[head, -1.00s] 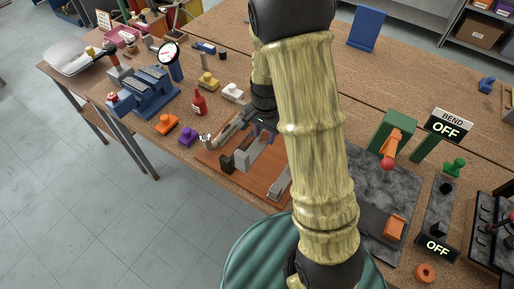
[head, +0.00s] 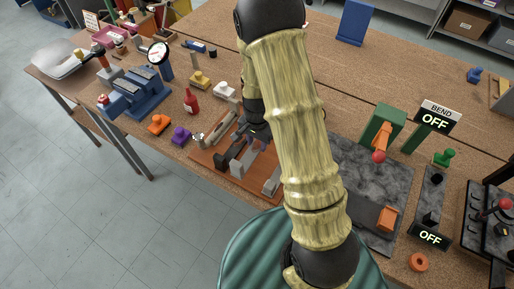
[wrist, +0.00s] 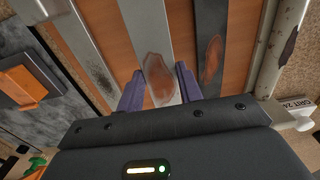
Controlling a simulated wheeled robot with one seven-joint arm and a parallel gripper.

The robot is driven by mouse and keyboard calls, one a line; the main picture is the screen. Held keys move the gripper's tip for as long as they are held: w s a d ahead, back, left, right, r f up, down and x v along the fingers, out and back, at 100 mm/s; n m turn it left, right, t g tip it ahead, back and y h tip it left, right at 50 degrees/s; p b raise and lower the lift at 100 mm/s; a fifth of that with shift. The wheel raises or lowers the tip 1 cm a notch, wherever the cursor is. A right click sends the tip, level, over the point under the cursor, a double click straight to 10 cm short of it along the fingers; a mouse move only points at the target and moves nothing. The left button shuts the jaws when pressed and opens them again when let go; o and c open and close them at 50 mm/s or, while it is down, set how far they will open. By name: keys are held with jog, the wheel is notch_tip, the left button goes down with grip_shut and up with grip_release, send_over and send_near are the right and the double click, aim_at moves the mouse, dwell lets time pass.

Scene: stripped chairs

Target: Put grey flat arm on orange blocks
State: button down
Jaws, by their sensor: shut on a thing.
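My gripper (wrist: 160,88) has purple fingers, shut on the middle grey flat arm (wrist: 147,40), a bar with a rust-brown patch. In the head view my gripper (head: 256,134) is over the orange-brown board (head: 212,161), partly hidden by my arm. Other grey bars lie on both sides of the held one, a spotted bar (wrist: 80,50) and a rust-marked bar (wrist: 211,35). I cannot tell whether the held arm is clear of the board. An orange block (head: 388,217) sits on the dark stone slab (head: 365,235) at the right; it also shows in the wrist view (wrist: 24,86).
A green stand (head: 383,125) with an orange lever and red knob stands behind the slab. Signs reading BEND OFF (head: 436,116) and OFF (head: 430,238) are at right.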

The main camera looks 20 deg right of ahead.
aim_at(257, 146)
jog(key=shift+f+p, duration=0.3)
jog(key=shift+f, duration=1.55)
jog(key=shift+f, duration=0.1)
jog(key=c, duration=0.9)
grip_release()
notch_tip(257, 146, up, 12)
jog(key=shift+r+b, duration=0.1)
jog(key=shift+b, duration=0.8)
